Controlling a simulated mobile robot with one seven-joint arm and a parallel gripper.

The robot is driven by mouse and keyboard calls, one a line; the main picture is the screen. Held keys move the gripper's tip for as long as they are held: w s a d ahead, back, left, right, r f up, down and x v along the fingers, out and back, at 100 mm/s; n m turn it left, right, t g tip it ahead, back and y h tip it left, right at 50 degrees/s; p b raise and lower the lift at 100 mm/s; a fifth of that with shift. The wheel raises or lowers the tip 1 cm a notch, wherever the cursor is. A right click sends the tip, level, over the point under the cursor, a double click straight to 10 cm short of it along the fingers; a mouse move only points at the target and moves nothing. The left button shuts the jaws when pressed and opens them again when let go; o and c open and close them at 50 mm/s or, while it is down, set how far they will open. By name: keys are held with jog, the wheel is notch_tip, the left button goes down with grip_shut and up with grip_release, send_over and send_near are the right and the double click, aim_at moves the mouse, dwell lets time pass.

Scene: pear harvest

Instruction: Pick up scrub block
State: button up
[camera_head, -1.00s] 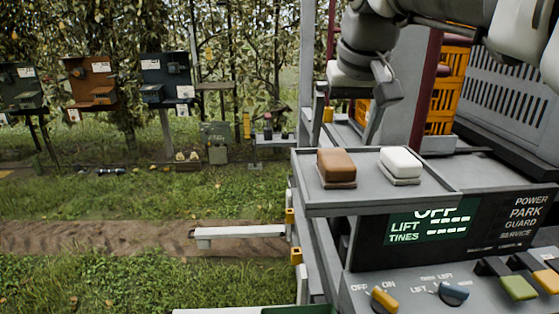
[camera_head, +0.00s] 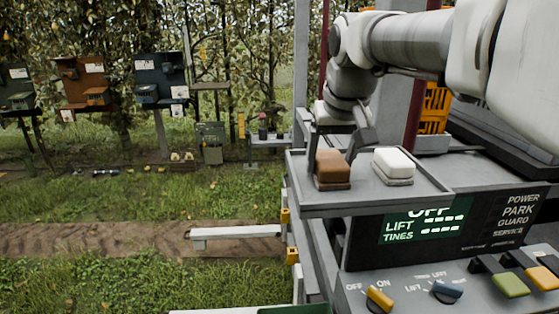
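A brown block (camera_head: 332,165) on a thin grey-brown base sits at the left of a grey tray (camera_head: 410,203). A white block (camera_head: 393,162) on a similar base sits to its right. Nothing in the view labels either one as the scrub block. My gripper (camera_head: 335,150) points down over the brown block, with one finger at its left side and one at its right rear. The fingers look open, and I see no clear grip. The far side of the brown block and the tip of the right finger are partly hidden.
A control panel (camera_head: 430,285) with knobs and levers stands below the tray, under a display (camera_head: 425,228). An orange crate (camera_head: 436,108) is behind at the right. Several box stands (camera_head: 84,85) and grass (camera_head: 120,200) lie to the left.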

aim_at(332, 153)
jog(key=c, duration=0.8)
jog(key=shift+c, duration=0.2)
jog(key=shift+r, duration=0.1)
jog(key=shift+r, duration=0.45)
jog(key=r, duration=0.1)
jog(key=d+r, duration=0.1)
jog(key=r, duration=0.1)
jog(key=shift+w+r, duration=0.1)
jog(key=shift+r, duration=0.2)
jog(key=w+d+r, duration=0.1)
jog(key=d+r, duration=0.5)
jog(key=d, duration=0.4)
jog(key=shift+w+d+r+p, duration=0.2)
jog(key=shift+w+d+p, duration=0.1)
jog(key=shift+p, duration=0.1)
jog(key=o, duration=0.9)
jog(key=shift+s, duration=0.1)
jog(key=c, duration=0.7)
